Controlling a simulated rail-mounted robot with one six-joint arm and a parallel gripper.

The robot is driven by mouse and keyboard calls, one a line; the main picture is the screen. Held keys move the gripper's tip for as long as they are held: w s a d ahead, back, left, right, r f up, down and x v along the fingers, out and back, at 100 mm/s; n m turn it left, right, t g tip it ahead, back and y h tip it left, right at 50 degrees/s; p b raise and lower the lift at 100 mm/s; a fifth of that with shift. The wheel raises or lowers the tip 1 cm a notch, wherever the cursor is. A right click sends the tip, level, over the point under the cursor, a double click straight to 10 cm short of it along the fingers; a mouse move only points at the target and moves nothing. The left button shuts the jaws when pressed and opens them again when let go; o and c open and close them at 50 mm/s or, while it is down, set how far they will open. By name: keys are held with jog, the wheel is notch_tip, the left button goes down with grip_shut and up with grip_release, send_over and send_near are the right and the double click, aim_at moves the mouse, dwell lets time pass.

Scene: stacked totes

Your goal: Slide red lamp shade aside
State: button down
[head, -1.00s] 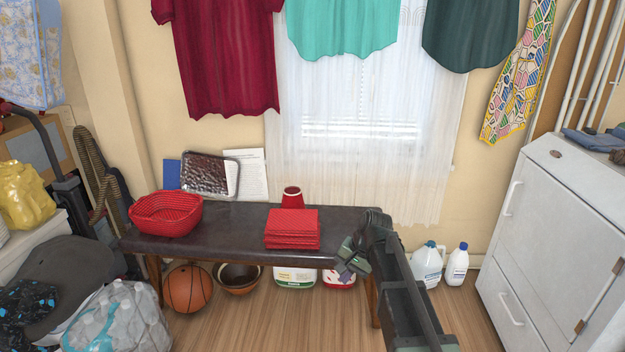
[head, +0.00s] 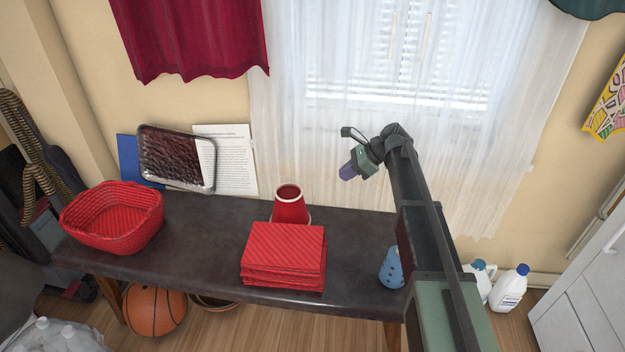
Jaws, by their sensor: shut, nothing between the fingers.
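The red lamp shade (head: 290,207) stands upright on the dark bench, with pale rims at its top and bottom. It is behind the stack of red striped folded cloths or boxes (head: 284,252), which hides a little of its lower front. My gripper (head: 347,172) is shut and empty, up and to the right of the shade, apart from it and seemingly above the bench top. The dark bench (head: 200,225) bears these things.
A red basket (head: 113,218) stands at the bench's left end. A blue object (head: 392,268) stands near the right end by my arm. A dark tray (head: 177,160) and a paper sheet (head: 231,158) lean against the wall. Bench space is clear right of the shade.

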jog(key=b, duration=0.7)
send_near(302, 196)
jog(key=x, duration=0.6)
jog(key=shift+f, duration=0.15)
jog(key=shift+a, duration=0.3)
jog(key=shift+w+m, duration=0.15)
jog(key=shift+m, duration=0.15)
